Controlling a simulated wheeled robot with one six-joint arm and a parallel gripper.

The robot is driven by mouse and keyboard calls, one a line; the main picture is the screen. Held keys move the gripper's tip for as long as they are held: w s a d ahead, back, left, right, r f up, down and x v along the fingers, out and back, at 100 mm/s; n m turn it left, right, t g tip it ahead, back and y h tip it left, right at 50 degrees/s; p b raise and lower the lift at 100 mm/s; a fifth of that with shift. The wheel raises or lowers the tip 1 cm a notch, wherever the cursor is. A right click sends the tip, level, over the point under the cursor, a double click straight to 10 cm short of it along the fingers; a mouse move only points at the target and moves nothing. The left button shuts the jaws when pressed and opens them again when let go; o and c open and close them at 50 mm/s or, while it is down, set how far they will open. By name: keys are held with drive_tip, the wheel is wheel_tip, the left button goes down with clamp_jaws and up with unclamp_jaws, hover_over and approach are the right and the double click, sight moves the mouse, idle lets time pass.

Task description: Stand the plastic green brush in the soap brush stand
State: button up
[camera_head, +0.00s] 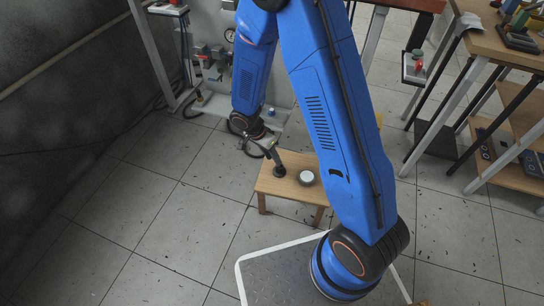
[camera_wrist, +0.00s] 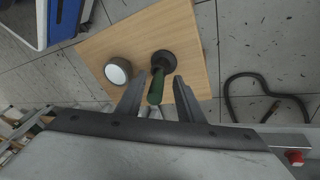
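The green brush (camera_wrist: 155,88) stands on a small wooden stool, its dark round end (camera_wrist: 165,60) down and its green handle rising toward the wrist camera. In the head view it shows as a small dark shape (camera_head: 279,170). My gripper (camera_wrist: 158,77) is open, with a finger on each side of the handle and visible gaps between. In the head view my gripper (camera_head: 268,146) is just above the stool. A round grey holder with a white top (camera_wrist: 118,71), which looks like the soap brush stand, sits left of the brush; in the head view it is to the right (camera_head: 307,177).
Metal frames with pneumatic fittings (camera_head: 210,58) stand behind, and a workbench (camera_head: 482,40) is at the right.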

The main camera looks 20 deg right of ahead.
drive_tip(key=shift+r, duration=0.1)
drive_tip(key=v, duration=1.3)
drive_tip(key=s+d+r+n+t+y, duration=0.1)
drive_tip(key=s+d+r+n, duration=0.3)
drive_tip(key=r, duration=0.6)
drive_tip(key=s+d+r+n+t+y, duration=0.1)
drive_tip(key=s+d+r+n, duration=0.3)
drive_tip(key=s+r, duration=0.4)
drive_tip(key=s+d+r+n+t+y, duration=0.1)
drive_tip(key=s+d+r+n+t, duration=0.2)
drive_tip(key=s, duration=1)
drive_tip(key=d+r+n, duration=0.1)
drive_tip(key=d+r, duration=0.2)
drive_tip(key=r, duration=0.2)
drive_tip(key=shift+d+t+y, duration=0.15)
drive_tip(key=shift+t+y, duration=0.25)
